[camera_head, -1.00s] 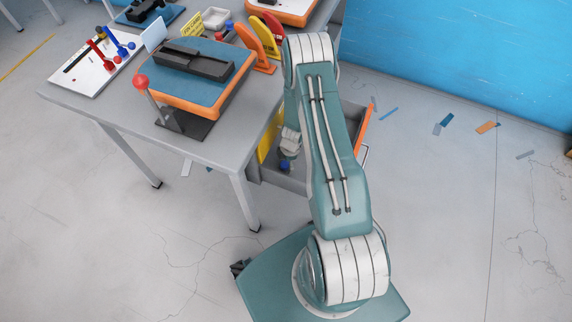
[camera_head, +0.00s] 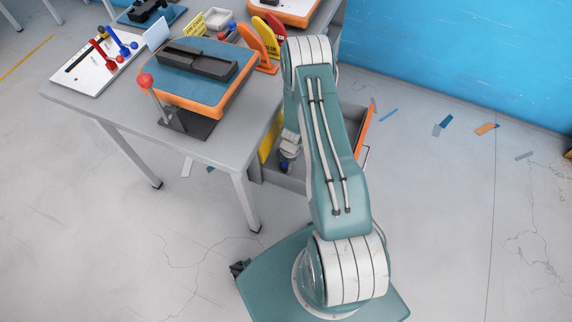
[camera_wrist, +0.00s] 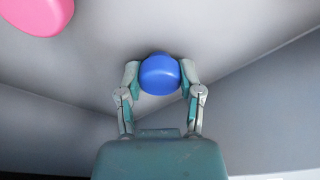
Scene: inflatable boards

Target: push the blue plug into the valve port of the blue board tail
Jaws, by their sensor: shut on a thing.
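A round blue piece, likely the blue plug (camera_wrist: 160,74), sits between the fingertips of my gripper (camera_wrist: 160,80) in the wrist view. The fingers are closed on it from both sides. In the head view the blue piece (camera_head: 284,167) is low in the open grey drawer, below my gripper, which is partly hidden by my arm. A board piece with a blue top and orange sides (camera_head: 222,92) rests on the table, with a dark block on top. It may be the blue board tail. I cannot make out a valve port on it.
The grey drawer (camera_head: 296,184) has an orange edge and surrounds my gripper. A pink thing (camera_wrist: 36,14) lies in the wrist view's upper left. Orange and yellow fins (camera_head: 262,45) stand behind the board.

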